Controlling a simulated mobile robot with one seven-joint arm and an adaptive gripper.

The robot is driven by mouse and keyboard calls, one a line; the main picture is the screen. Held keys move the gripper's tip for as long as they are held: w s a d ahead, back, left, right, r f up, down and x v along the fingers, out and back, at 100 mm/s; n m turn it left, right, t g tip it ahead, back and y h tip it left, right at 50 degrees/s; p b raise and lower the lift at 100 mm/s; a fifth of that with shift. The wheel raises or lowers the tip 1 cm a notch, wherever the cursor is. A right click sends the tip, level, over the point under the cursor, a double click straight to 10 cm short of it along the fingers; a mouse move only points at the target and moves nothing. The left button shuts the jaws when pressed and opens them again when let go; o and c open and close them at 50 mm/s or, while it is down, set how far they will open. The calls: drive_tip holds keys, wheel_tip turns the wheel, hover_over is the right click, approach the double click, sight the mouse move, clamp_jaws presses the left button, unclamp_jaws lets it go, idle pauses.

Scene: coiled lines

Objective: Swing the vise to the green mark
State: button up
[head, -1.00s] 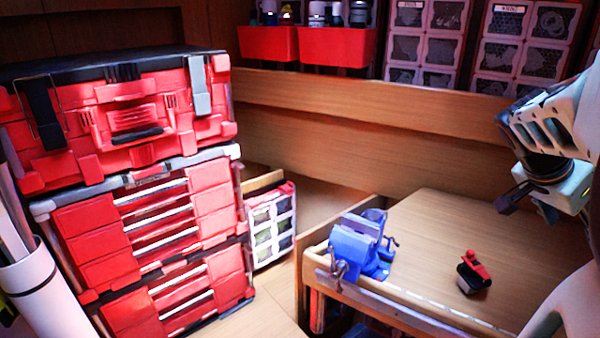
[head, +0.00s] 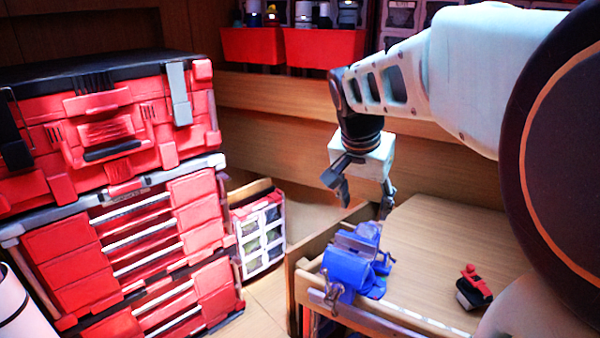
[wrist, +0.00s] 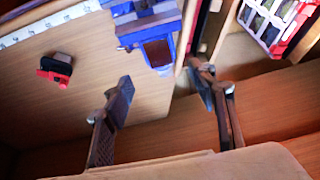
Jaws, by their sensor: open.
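The blue vise (head: 348,272) sits at the left front corner of the wooden bench (head: 450,240), with a grey jaw at its top. It also shows at the top of the wrist view (wrist: 150,28). My gripper (head: 363,195) is open and empty, above and behind the vise in the head view. In the wrist view the gripper's fingers (wrist: 162,88) are spread apart, with the vise beyond them and not between them. I cannot make out a green mark in either view.
A small red and black tool (head: 472,288) lies on the bench right of the vise. Stacked red toolboxes (head: 130,230) stand at the left, and a red-sided organizer case (head: 262,235) stands beside them. Red bins (head: 325,48) sit on the ledge behind. The bench middle is clear.

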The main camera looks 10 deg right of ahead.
sight(366, 230)
drive_tip(key=b+x, duration=0.4)
drive_tip(key=x, duration=0.5)
drive_tip(key=shift+w+d+f, duration=0.1)
drive_tip(key=shift+f, duration=0.1)
drive_tip(key=shift+c, duration=0.3)
clamp_jaws()
